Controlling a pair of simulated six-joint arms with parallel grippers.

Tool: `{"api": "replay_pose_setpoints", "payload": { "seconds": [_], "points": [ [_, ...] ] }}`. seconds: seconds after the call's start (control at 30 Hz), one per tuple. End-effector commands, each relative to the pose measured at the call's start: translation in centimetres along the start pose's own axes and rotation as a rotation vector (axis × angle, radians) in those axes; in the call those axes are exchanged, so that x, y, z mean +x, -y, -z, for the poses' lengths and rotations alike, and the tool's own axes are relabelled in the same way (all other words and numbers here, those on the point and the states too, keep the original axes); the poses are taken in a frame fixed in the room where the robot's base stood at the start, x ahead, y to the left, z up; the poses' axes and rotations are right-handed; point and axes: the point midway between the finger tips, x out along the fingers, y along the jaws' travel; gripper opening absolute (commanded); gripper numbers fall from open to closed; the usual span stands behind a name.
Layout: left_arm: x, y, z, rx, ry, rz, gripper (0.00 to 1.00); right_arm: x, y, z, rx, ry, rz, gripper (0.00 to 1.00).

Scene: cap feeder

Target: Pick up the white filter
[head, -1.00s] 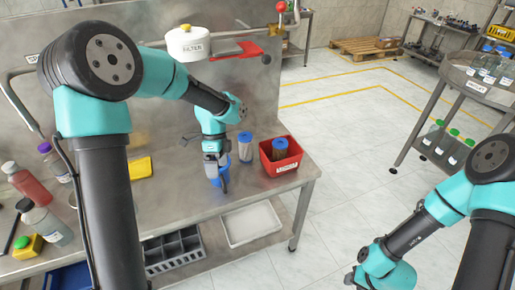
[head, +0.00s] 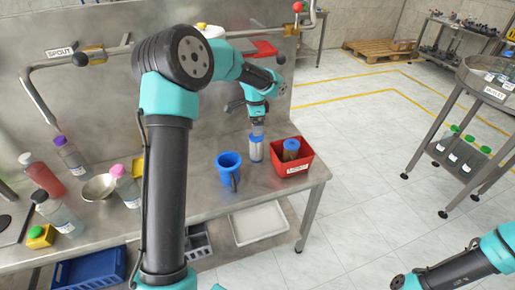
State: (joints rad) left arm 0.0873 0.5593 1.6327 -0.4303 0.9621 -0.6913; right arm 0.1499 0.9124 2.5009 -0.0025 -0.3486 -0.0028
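The white filter (head: 256,151), a white cylinder with a blue top, stands upright on the steel bench between the blue mug and the red bin. My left gripper (head: 257,124) points down right above it, at its blue top. The fingertips are small and dark here, and I cannot tell whether they are open or closed around the top. My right arm shows at the lower right, but its gripper is out of view.
A blue mug (head: 229,168) stands left of the filter. Bottles and a metal bowl (head: 98,187) are at the left. My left arm hides part of the bench.

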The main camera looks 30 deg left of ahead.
Motion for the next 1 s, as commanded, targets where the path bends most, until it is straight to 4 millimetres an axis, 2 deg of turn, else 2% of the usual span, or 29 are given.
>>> {"api": "replay_pose_setpoints", "payload": {
  "seconds": [0.13, 0.5, 0.83, 1.0],
  "points": [
    [1.2, 0.0, 0.0, 0.0, 0.001, -0.001, 0.94, 0.0, 0.0, 0.0, 0.0, 0.0, 0.0, 0.43],
    [1.6, 0.0, 0.1, 0.001, 0.001, -0.002, 0.94, 0.0, 0.0, 0.0, 0.0, 0.0, 0.0, 0.43],
    [5.7, 0.2, 0.8, 0.002, 0.002, -0.004, 0.94, 0.0, 0.0, 0.0, 0.0, 0.0, 0.0, 0.43],
    [6.5, 0.2, 0.8, 0.001, 0.0, -0.001, 0.94, 0.0, 0.0, 0.0, 0.0, 0.0, 0.0, 0.43]
  ]
}}
